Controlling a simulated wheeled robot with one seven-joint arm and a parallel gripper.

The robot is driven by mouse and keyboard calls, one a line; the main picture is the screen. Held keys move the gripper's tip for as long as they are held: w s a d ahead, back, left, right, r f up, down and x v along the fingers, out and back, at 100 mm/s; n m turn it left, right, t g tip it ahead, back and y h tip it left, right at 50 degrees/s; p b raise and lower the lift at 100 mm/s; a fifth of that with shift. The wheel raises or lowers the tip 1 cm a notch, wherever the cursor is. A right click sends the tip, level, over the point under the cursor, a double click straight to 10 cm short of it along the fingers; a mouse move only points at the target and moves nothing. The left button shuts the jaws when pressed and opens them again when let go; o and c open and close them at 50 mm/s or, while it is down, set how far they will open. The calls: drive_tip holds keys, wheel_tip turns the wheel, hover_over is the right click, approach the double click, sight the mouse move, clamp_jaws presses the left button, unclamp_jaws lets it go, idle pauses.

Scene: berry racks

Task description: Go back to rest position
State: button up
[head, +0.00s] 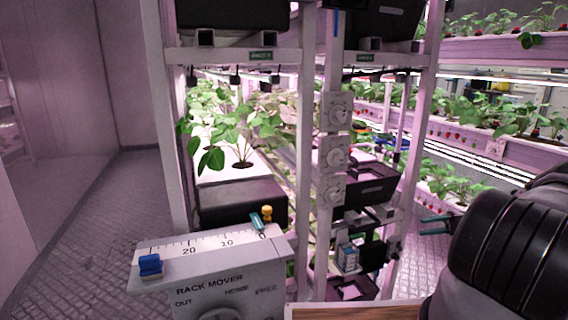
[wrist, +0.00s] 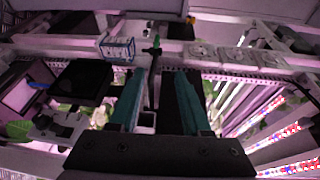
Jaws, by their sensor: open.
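My gripper (wrist: 158,75) shows in the wrist view with its two teal fingers apart and nothing between them. Past the fingertips are parts of the rack structure, including a small green-tipped part (wrist: 156,45). In the head view the dark, ribbed part at the lower right is my own arm.
Planted shelves (head: 500,155) are at the right. Tiled floor (head: 100,215) is clear at the left.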

drive_tip(key=s+a+r+g+h, duration=0.1)
drive_tip(key=a+r+h, duration=0.4)
drive_tip(key=r, duration=0.5)
drive_tip(key=s+a+r+h, duration=0.1)
drive_tip(key=a+r+h, duration=0.2)
drive_tip(key=a+r, duration=0.6)
drive_tip(key=s+a+r+g+h, duration=0.1)
drive_tip(key=a+r+h, duration=0.3)
drive_tip(key=r, duration=0.8)
drive_tip(key=s+a+r+m+t+h, duration=0.1)
drive_tip(key=s+a+r+t, duration=0.1)
drive_tip(key=s+r, duration=0.3)
drive_tip(key=s+a+r+m+t+h, duration=0.1)
drive_tip(key=s+a+r+t, duration=0.2)
drive_tip(key=s, duration=0.8)
drive_tip(key=s+a+r+m+t+h, duration=0.1)
drive_tip(key=s+a+r+m+t, duration=0.1)
drive_tip(key=s+r, duration=0.4)
drive_tip(key=s+a+t, duration=0.1)
drive_tip(key=s+t, duration=0.1)
drive_tip(key=shift+s+r+t, duration=0.15)
drive_tip(key=shift+r+t, duration=0.15)
drive_tip(key=shift+t, duration=0.1)
